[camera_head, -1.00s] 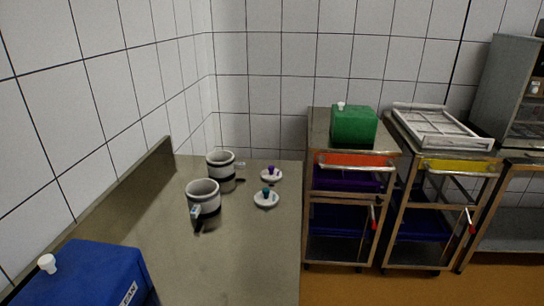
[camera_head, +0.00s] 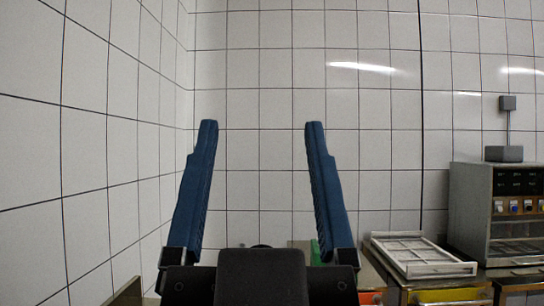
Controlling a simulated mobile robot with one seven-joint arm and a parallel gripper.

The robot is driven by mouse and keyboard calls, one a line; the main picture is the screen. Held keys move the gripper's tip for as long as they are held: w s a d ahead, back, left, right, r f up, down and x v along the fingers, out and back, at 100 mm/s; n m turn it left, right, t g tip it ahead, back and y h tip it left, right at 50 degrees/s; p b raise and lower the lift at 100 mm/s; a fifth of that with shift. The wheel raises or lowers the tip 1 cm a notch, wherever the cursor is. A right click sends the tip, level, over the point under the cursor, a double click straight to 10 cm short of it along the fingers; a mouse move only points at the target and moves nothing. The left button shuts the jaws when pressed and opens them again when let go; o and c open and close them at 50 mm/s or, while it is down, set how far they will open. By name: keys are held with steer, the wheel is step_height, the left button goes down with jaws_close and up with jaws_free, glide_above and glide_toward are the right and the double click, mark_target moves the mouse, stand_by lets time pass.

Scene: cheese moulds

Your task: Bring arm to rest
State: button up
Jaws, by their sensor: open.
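My gripper (camera_head: 261,130) is large in the head view, raised in front of the camera with its two blue fingers pointing up. The steel table with the moulds and lids is almost wholly out of view or hidden.
A white slatted tray (camera_head: 422,270) lies on a steel cart at the lower right. A grey cabinet with coloured switches (camera_head: 500,205) stands right of it. A sliver of a green box (camera_head: 315,251) shows behind my right finger. White tiled walls (camera_head: 380,110) fill the back and left.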

steer(key=shift+d+h, duration=0.4)
steer(key=shift+h, duration=0.1)
step_height(320, 180, up, 4)
steer(key=p, duration=0.4)
steer(key=shift+r, duration=0.15)
stand_by(0.4)
